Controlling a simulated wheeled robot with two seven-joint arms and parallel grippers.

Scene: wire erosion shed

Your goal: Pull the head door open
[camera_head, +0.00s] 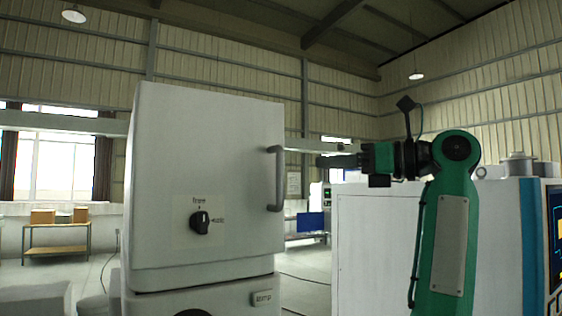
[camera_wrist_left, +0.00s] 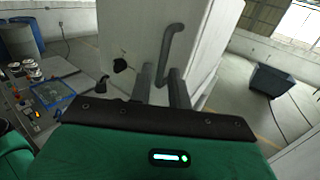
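The head door (camera_head: 205,130) is the pale front of a box-shaped machine head and looks shut. Its grey bar handle (camera_head: 280,180) stands upright near the door's right edge. A black knob (camera_head: 200,222) sits below, with a "free" label above it and another label to its right. My left gripper (camera_head: 320,162) points at the handle from the right, with a gap between them in the head view. In the left wrist view, the two fingers (camera_wrist_left: 160,88) are apart, with the handle (camera_wrist_left: 172,42) beyond and between them. My right gripper is out of view.
A lower "amp" panel (camera_head: 263,298) sits under the door. A white machine cabinet (camera_head: 375,250) stands behind my arm on the right.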

